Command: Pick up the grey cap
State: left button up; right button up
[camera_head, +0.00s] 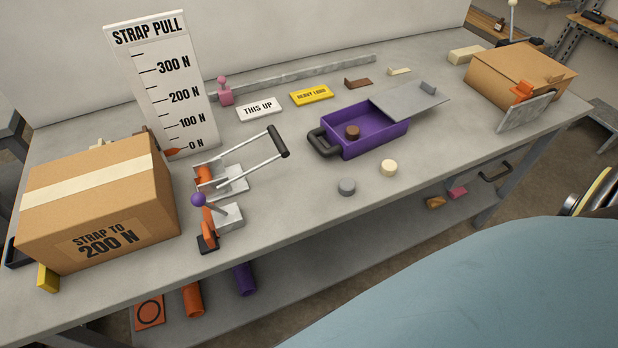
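The grey cap (347,187) is a small round disc lying on the grey bench top, in front of the purple box. A cream cap (388,168) lies just to its right, apart from it. A brown cap (352,131) sits inside the open purple box (375,141), which has a black handle on its left side. Neither of my grippers shows in the head view. A large blue-grey rounded surface fills the lower right and hides what is behind it.
A cardboard box (105,192) marked "STRAP TO 200 N" stands at the left. A strapping tool with a raised lever (278,141) and purple knob (198,199) lies left of the grey cap. Another carton (510,72) stands far right. Bench top around the grey cap is clear.

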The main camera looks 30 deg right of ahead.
aim_at(346, 187)
jog(key=u, duration=1.4)
jog(key=k, duration=0.5)
jog(key=z, duration=1.2)
